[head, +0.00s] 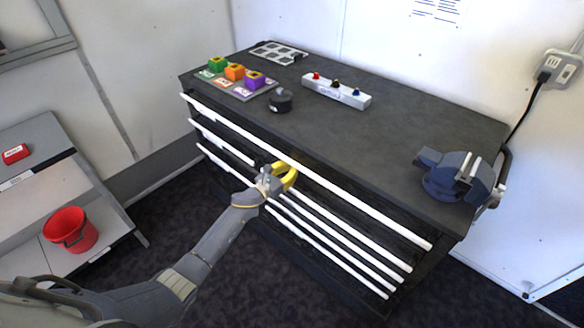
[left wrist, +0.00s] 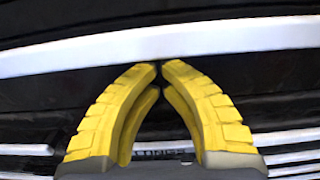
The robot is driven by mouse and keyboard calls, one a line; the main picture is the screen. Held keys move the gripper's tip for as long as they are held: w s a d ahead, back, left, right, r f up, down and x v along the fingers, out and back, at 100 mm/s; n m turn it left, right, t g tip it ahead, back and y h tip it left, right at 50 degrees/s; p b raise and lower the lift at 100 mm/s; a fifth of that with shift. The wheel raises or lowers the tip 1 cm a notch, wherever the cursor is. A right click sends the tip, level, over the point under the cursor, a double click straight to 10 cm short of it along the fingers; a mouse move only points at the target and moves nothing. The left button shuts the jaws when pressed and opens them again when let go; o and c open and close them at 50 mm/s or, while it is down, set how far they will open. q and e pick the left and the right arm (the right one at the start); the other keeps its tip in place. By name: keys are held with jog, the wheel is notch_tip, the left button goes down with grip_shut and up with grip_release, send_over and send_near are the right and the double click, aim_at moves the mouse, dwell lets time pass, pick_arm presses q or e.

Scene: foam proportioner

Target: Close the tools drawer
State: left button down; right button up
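The dark cabinet (head: 400,150) has several drawers on its front, with long white handle bars. The top bar (head: 345,195) runs the full width. I cannot tell which drawer is the tools drawer or how far any drawer stands out. My left gripper (head: 287,177) is at the cabinet front, near the middle, by the top bar. In the left wrist view its yellow fingers (left wrist: 159,70) meet at the tips, just below a white bar (left wrist: 180,40), with nothing seen between them. A label (left wrist: 160,155) behind the fingers is partly hidden. My right gripper is out of view.
On the cabinet top are colored blocks (head: 235,72), a dark round part (head: 280,101), a white strip with knobs (head: 337,91), a grey tray (head: 277,53) and a blue vise (head: 455,175). A shelf with a red bucket (head: 70,230) stands left. The cabinet-top middle is clear.

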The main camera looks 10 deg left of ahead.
pick_arm(q)
jog(key=v, duration=1.4)
jog(key=a+f+n+y, duration=0.5)
jog(key=a+f+n, duration=0.2)
jog(key=f+n, duration=0.75)
jog(key=s+a+f+n+g+y, duration=0.2)
jog(key=s+f+n+g, duration=0.1)
jog(key=s+f+n, duration=0.4)
jog(key=s+a+f+n+g+y, duration=0.1)
jog(key=s+a+f+n+g, duration=0.1)
jog(key=s+f+n, duration=0.6)
jog(key=s+d+f+n+g, duration=0.2)
jog(key=s+f+n+g, duration=0.35)
jog(key=s+f, duration=1.25)
jog(key=s+d+f+n+g, duration=0.1)
jog(key=s+d, duration=0.3)
jog(key=s, duration=0.8)
jog(key=s+d+f+n+g, duration=0.1)
jog(key=s+d+f+g, duration=0.2)
jog(key=s, duration=1)
jog(key=shift+d+f+n, duration=0.4)
jog(key=shift+d+f, duration=0.15)
jog(key=shift+f, duration=0.15)
